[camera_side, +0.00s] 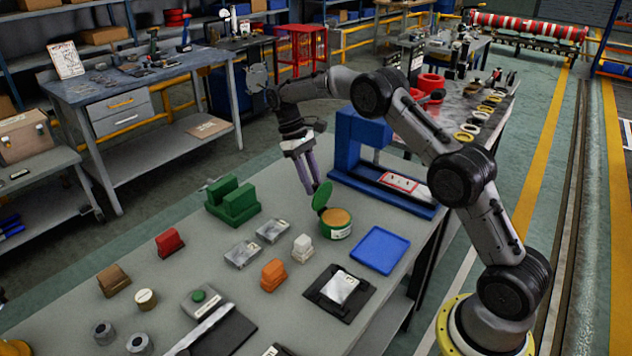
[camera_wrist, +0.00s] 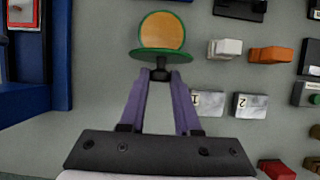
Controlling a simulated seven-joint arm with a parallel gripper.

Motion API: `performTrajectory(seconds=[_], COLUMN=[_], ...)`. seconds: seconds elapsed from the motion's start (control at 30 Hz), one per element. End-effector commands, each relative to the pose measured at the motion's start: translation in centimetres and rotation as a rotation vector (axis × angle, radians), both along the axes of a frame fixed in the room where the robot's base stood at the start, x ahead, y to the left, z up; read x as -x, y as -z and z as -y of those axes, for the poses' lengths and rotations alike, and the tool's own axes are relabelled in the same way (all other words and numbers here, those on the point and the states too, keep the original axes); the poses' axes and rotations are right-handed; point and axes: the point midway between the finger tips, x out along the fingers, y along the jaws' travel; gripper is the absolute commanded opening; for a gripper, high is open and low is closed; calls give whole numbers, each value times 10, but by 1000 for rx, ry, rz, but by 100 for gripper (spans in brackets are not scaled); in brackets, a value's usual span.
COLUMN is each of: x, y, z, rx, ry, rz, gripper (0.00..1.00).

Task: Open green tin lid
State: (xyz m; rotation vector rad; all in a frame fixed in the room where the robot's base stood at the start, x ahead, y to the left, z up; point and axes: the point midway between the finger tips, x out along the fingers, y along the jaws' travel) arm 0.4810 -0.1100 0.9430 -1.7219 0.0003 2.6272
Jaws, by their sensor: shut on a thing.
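The green tin (camera_side: 336,228) stands upright on the workbench, with its tan-brown contents showing at the open top. Its green lid (camera_side: 321,195) is tilted up on the side nearest my gripper. In the wrist view the lid (camera_wrist: 161,55) shows edge-on as a green band, with the tan contents (camera_wrist: 162,31) beyond it. My gripper (camera_side: 312,188) is at the raised lid. In the wrist view my gripper (camera_wrist: 160,76) has its purple fingers closed on the dark knob of the lid. The knob is partly hidden between the fingertips.
A blue press-like frame (camera_side: 362,143) stands close behind the tin. A blue tray (camera_side: 380,250) lies to its right. A white block (camera_side: 302,248), an orange block (camera_side: 273,275), metal blocks (camera_side: 243,254) and a green block (camera_side: 233,203) are to its left. Bare bench lies between these.

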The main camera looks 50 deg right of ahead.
Motion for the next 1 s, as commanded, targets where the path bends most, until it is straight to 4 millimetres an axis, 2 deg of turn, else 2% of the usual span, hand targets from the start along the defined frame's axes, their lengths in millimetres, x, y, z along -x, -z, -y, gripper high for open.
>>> performTrajectory(seconds=[0.4, 0.93, 0.97, 1.0], x=[-11, -11, -11, -11], y=[4, 4, 4, 4], z=[0, 0, 0, 0], rx=[2, 1, 1, 1], ry=[-1, 0, 0, 0], rz=[-125, -141, -141, -141], gripper=[0, 0, 33, 40])
